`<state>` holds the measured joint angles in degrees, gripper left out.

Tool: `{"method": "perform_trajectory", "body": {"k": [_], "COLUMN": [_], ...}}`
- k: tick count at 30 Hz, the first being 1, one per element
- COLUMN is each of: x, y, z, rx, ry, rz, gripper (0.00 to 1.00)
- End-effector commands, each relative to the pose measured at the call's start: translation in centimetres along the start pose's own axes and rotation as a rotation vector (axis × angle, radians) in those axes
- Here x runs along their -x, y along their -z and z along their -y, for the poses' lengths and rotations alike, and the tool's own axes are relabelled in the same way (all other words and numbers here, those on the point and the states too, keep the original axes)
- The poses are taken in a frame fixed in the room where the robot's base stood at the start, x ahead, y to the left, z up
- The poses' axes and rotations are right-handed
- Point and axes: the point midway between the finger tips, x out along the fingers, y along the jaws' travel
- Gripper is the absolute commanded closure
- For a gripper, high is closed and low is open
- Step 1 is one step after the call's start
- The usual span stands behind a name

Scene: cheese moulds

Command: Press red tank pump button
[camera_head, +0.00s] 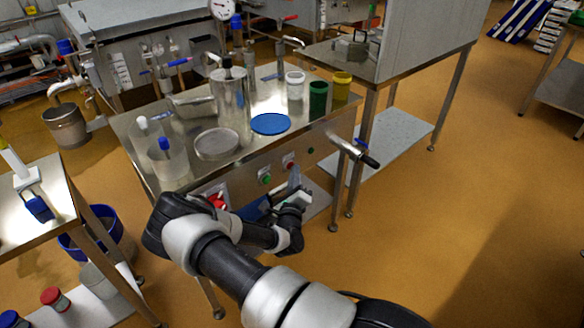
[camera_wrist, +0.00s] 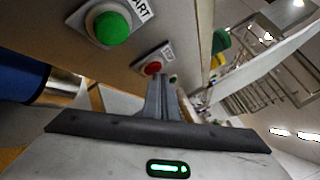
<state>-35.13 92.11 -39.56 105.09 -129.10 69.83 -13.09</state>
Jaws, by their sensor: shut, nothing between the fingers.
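A red button (camera_head: 288,160) sits on the front panel of the steel table, beside a green button (camera_head: 264,180) to its left. In the wrist view the red button (camera_wrist: 152,68) is on a small labelled plate, and the green button (camera_wrist: 111,27) with a START label is nearer and larger. My gripper (camera_head: 294,176) is in front of the panel, just below the red button in the head view. In the wrist view its fingers (camera_wrist: 164,84) are together and empty, their tips beside the red button's plate. I cannot tell whether they touch it.
The steel table (camera_head: 190,178) carries jars, a blue lid (camera_head: 270,124), a tall steel cylinder (camera_head: 230,98) and green and yellow cups. A pipe with a black handle (camera_head: 355,150) juts out right of the panel. Orange floor (camera_head: 440,220) is open to the right.

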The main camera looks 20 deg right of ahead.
Motion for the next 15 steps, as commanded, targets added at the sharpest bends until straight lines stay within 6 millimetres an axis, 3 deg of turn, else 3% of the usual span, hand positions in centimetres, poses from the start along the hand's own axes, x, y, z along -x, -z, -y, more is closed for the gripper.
{"method": "perform_trajectory", "body": {"k": [15], "x": [1.3], "y": [0.8], "z": [0.9], "rx": [0.0], "ry": [0.0], "rz": [0.001], "gripper": [1.0]}}
